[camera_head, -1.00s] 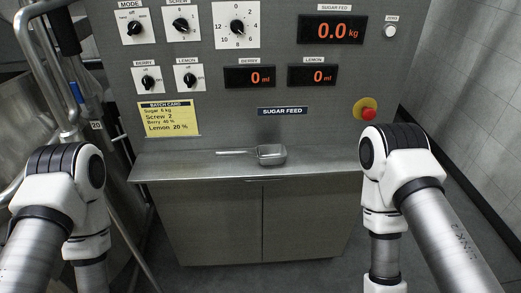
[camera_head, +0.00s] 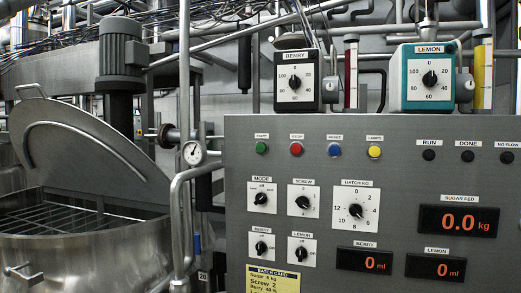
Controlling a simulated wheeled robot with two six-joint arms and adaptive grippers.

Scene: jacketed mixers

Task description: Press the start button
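The start button is the green button (camera_head: 262,148) under the START label, at the upper left of the grey control panel (camera_head: 400,150). To its right in the same row are the red stop button (camera_head: 296,149), the blue reset button (camera_head: 335,150) and the yellow lamps button (camera_head: 375,152). Nothing covers the green button. Neither of my grippers is in the head view.
A steel mixer vessel (camera_head: 85,250) with its lid raised (camera_head: 90,150) stands at the left. Pipes and a gauge (camera_head: 193,153) lie between it and the panel. A berry unit (camera_head: 297,82) and a lemon unit (camera_head: 430,78) sit above the panel.

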